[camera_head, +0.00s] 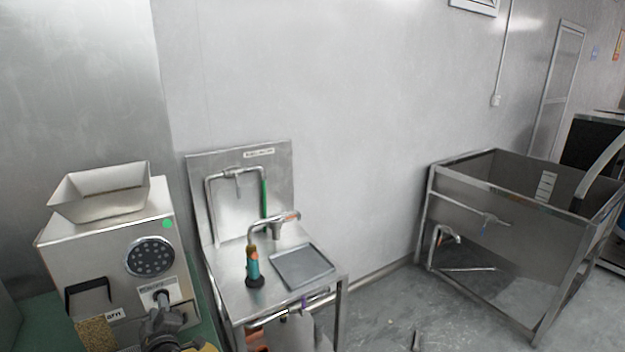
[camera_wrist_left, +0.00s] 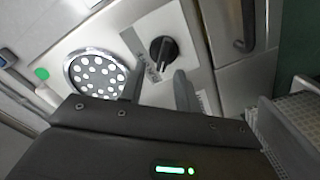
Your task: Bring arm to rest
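My left gripper (camera_head: 160,322) is at the lower left of the head view, just in front of the dark knob (camera_head: 161,297) on the front of the metal grinder (camera_head: 110,250). In the left wrist view the two grey fingers of the gripper (camera_wrist_left: 160,84) stand apart with nothing between them. The black knob (camera_wrist_left: 162,50) shows just beyond the fingertips; whether they touch it I cannot tell. My right gripper is in neither view.
The grinder carries an open hopper (camera_head: 102,192) on top and a round perforated disc (camera_head: 150,257) on its front. A steel stand (camera_head: 232,276) with a tap and grey tray (camera_head: 302,267) stands to its right.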

